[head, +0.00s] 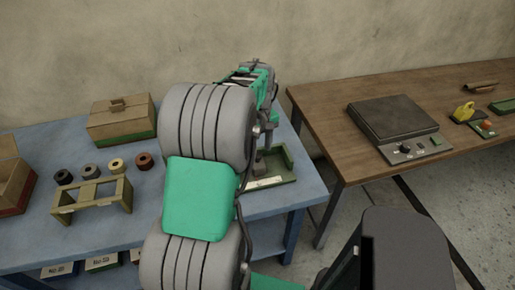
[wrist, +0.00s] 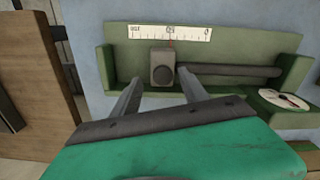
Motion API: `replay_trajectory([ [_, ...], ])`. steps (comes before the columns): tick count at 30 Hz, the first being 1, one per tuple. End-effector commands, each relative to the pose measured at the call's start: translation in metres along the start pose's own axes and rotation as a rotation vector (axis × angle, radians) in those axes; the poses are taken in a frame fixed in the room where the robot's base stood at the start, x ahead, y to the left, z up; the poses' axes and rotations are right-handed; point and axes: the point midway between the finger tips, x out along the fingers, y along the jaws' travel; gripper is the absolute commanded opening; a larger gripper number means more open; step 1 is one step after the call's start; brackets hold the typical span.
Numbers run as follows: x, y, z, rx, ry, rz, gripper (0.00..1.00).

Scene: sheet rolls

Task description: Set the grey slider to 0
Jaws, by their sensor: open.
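A red mark lies just above the slider, near the middle of the scale. My gripper (wrist: 159,77) is open, with one finger on each side of the slider in the wrist view. I cannot tell whether either finger touches it.
A round white dial (wrist: 284,99) sits at the holder's right. On the blue table (head: 40,235) are a wooden box (head: 121,122), several rolls and a small stand (head: 92,199). A brown table (head: 335,150) to the right carries a dark scale-like device (head: 393,118).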

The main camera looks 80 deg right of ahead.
Motion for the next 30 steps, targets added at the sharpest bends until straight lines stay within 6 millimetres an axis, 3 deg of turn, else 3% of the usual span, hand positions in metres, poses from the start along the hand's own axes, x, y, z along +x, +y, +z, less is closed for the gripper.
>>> replay_trajectory([
  [4,0.014,0.001,0.000,0.002,0.002,0.001,0.52],
  [12,0.016,0.002,0.001,0.005,0.002,0.002,0.50],
  [30,0.015,0.004,0.001,0.008,0.005,0.005,0.01],
])
